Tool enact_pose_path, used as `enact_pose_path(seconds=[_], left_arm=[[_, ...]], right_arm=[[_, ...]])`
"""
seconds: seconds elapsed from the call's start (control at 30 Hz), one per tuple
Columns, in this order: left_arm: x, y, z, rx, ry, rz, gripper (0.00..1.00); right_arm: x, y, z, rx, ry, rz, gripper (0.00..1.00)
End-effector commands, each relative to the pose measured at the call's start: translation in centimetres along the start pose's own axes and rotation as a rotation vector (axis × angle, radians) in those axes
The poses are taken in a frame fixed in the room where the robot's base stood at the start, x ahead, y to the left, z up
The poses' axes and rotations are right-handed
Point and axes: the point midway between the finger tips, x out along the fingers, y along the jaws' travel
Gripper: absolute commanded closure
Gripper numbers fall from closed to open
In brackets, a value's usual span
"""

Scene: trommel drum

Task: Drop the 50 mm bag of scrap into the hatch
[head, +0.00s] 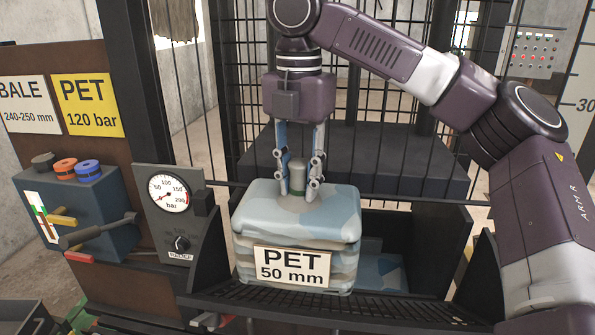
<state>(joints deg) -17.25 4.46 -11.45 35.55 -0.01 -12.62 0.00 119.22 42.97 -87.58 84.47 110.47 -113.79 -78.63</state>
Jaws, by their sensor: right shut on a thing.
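The bag of scrap (298,212) is a bulky blue, grey and beige patterned bundle with a label reading "PET 50 mm" on its front. My right gripper (299,186) is above it, pointing down, shut on the grey-green neck at the top of the bag. The bag looks upright, at the dark open-topped hatch (420,223). The bag hides much of the hatch's left part, and I cannot tell whether its underside touches anything. My left gripper is not in view.
Another blue-grey patterned piece (383,268) lies inside the hatch to the right. A panel with a pressure gauge (167,193) stands close on the left, beside a blue tool box (80,220). Black bars (400,120) rise behind. A dark grating (330,303) runs along the front.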

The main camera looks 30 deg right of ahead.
Motion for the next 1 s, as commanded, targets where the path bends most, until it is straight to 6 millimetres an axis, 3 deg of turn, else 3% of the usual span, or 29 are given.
enact_pose_path(seconds=[0.43,0.47,0.63,1.0], left_arm=[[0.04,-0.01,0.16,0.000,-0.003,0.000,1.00],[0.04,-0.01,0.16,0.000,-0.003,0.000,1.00],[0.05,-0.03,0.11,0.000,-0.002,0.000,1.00],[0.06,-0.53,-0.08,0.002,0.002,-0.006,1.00]], right_arm=[[0.63,0.12,0.26,-0.001,-0.001,0.003,1.00],[0.63,0.12,0.26,-0.001,-0.001,0.003,0.71],[0.65,0.12,0.26,-0.001,-0.001,0.003,0.53],[0.15,0.14,0.26,0.000,-0.002,0.002,0.53]])
